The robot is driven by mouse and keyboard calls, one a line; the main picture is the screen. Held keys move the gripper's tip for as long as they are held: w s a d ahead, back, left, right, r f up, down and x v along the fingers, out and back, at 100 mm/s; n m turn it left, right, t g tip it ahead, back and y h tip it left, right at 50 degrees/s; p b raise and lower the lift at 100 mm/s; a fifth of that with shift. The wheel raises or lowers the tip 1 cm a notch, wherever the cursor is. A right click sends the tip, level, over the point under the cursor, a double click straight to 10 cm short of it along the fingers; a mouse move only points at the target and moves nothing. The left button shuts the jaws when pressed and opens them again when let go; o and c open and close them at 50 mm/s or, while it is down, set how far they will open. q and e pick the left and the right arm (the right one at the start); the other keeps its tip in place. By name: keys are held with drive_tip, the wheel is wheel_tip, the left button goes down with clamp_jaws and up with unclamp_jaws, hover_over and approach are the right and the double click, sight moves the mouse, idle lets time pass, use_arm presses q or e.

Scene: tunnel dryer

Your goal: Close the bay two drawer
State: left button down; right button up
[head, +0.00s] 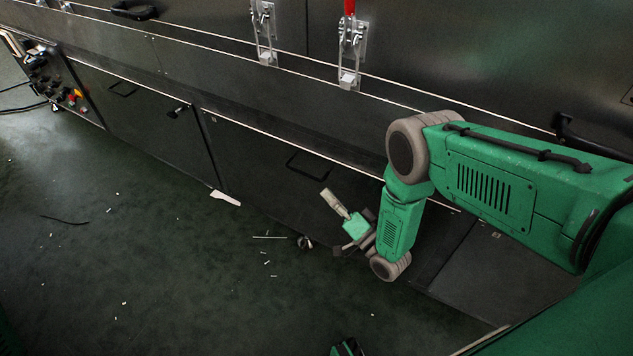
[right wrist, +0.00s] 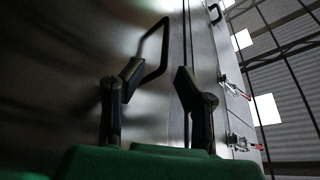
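A wide dark drawer front (head: 260,165) with a black loop handle (head: 307,166) is in the middle of the dryer's lower row in the head view. I see no label saying which is bay two, and cannot tell whether this front stands out slightly. My right gripper (head: 340,225) is in front of its right part, below and right of the handle. In the right wrist view the gripper's two black fingers (right wrist: 153,85) are spread, and a black loop handle (right wrist: 154,58) shows beyond them. A small green and black part at the head view's bottom edge may be my left gripper.
Another dark front (head: 145,118) with a handle is to the left, and a dark panel (head: 500,265) is to the right. Toggle latches (head: 352,50) line the upper body. A control panel (head: 50,75) is at far left. Scraps litter the mostly clear green floor (head: 130,260).

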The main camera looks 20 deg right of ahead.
drive_tip(key=shift+v, duration=1.8)
drive_tip(key=s+d+r+n+g+h+p, duration=0.1)
drive_tip(key=s+r+n+g+h+p, duration=0.2)
drive_tip(key=s+g, duration=0.6)
drive_tip(key=s+d+r+n+g+h+p, duration=0.2)
drive_tip(key=s+r+n+g+p, duration=0.3)
drive_tip(key=s, duration=1.3)
wheel_tip(320, 180, up, 4)
drive_tip(key=g+h+p, duration=0.1)
drive_tip(key=g+p, duration=0.1)
drive_tip(key=g, duration=0.2)
drive_tip(key=shift+n+g+h+p, duration=0.3)
drive_tip(key=shift+s+d, duration=0.1)
